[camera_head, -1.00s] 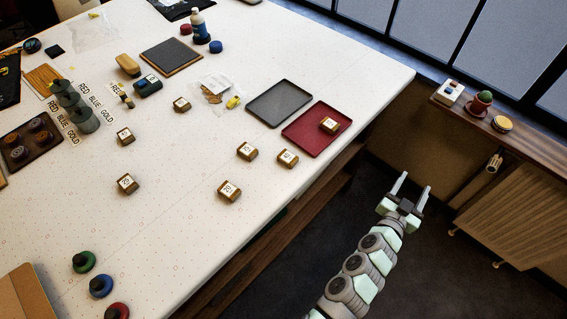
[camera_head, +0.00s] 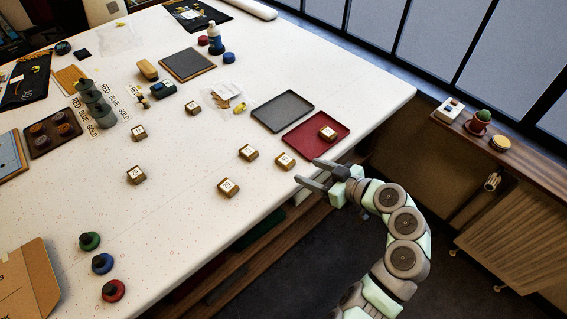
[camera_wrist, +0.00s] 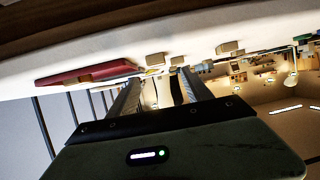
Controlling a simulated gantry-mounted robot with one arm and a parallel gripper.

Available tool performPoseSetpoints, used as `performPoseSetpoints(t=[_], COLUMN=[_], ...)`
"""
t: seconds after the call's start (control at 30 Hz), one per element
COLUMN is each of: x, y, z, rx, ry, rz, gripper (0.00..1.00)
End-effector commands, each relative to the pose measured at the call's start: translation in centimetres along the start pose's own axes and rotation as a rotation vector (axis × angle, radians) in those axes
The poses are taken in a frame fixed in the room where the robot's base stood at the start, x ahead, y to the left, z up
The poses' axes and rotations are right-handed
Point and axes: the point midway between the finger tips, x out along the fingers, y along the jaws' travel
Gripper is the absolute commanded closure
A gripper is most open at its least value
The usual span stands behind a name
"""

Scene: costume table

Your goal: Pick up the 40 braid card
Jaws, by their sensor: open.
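Several brown braid cards with white number labels lie spread on the white table. They include cards at the right (camera_head: 285,160), centre (camera_head: 248,152), front (camera_head: 228,187) and left (camera_head: 136,175), and one on the red tray (camera_head: 327,132). The labels are too small to tell which card is the 40. My gripper (camera_head: 306,171) is open and empty at the table's right edge, near the right card. In the wrist view the red tray (camera_wrist: 88,73) and several cards show beyond the fingers.
A dark grey tray (camera_head: 283,111) sits beside the red tray (camera_head: 299,143). Grey cylinders (camera_head: 96,103) stand at the left. Green, blue and red round items (camera_head: 102,263) lie at the front left. The table between the cards is mostly clear.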

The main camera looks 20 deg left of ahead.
Motion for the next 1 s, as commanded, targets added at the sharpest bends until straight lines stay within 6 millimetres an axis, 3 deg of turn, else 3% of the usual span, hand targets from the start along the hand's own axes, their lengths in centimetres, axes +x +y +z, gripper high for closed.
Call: performPoseSetpoints(t=[0.2,0.47,0.7,1.0], x=[3.6,5.7,9.2,9.6], y=[0.0,0.3,0.6,0.7], z=[0.0,-0.1,-0.2,-0.1], rx=[0.004,0.001,0.001,0.002], ry=[0.000,0.000,0.001,0.000], rz=[-0.002,0.005,0.004,0.007], gripper=[0.42,0.42,0.42,0.45])
